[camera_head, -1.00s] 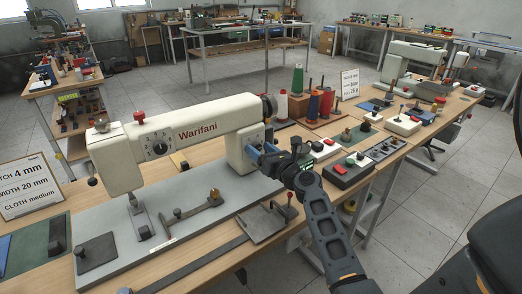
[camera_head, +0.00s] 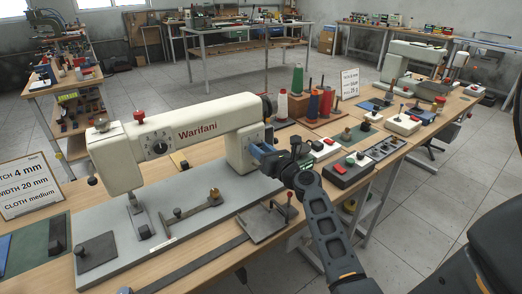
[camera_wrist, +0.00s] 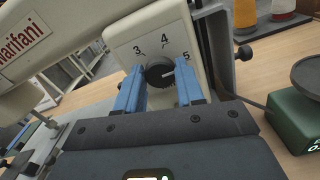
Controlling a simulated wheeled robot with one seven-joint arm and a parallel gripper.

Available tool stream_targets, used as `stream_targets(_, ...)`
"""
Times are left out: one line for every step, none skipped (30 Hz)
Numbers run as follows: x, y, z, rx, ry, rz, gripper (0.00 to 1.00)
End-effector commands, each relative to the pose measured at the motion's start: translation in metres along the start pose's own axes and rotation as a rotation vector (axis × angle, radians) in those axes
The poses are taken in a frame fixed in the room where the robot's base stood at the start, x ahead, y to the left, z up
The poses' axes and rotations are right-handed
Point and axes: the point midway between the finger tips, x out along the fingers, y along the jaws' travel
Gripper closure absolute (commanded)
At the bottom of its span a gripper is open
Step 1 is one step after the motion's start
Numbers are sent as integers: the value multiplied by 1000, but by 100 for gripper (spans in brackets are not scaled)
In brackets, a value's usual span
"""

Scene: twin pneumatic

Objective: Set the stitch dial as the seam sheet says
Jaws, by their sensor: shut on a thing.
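The stitch dial (camera_wrist: 160,75) is a round dark knob on the cream pillar of the sewing machine (camera_head: 195,137). Numbers 3, 4 and 5 are printed around it. Its white mark points right and slightly up, roughly toward the 5 side. My gripper (camera_wrist: 160,70) has its blue fingers on both sides of the knob, shut on it. In the head view my gripper (camera_head: 261,151) is at the right end of the machine and hides the dial.
Another dial (camera_head: 159,147) is on the machine's left head. A switch box (camera_head: 347,169) with red and green buttons sits right of my gripper. Thread cones (camera_head: 298,80) stand behind. A metal plate with a red-knobbed lever (camera_head: 268,221) lies in front. A green scale (camera_wrist: 297,120) is at right.

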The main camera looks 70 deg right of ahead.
Motion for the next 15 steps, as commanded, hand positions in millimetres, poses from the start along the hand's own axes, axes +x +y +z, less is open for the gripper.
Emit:
stream_targets(0, 0, 0, -6, 0, 0, 93)
stream_targets(0, 0, 0, -11, 0, 0, 93)
stream_targets(0, 0, 0, -21, 0, 0, 93)
stream_targets(0, 0, 0, -30, 0, 0, 93)
stream_targets(0, 0, -1, -42, 0, 0, 93)
stream_targets(0, 0, -1, -58, 0, 0, 93)
stream_targets(0, 0, -1, -73, 1, 1, 93)
stream_targets(0, 1, -1, -89, 1, 1, 93)
stream_targets(0, 1, -1, -114, 0, 1, 93)
stream_targets(0, 1, -1, -133, 0, 1, 93)
stream_targets(0, 1, -2, -156, 0, 1, 93)
stream_targets(0, 1, -2, -187, 0, 1, 93)
stream_targets(0, 1, -2, -212, 0, 1, 93)
stream_targets(0, 1, -2, -239, 0, 1, 93)
stream_targets(0, 2, -2, -276, 0, 1, 93)
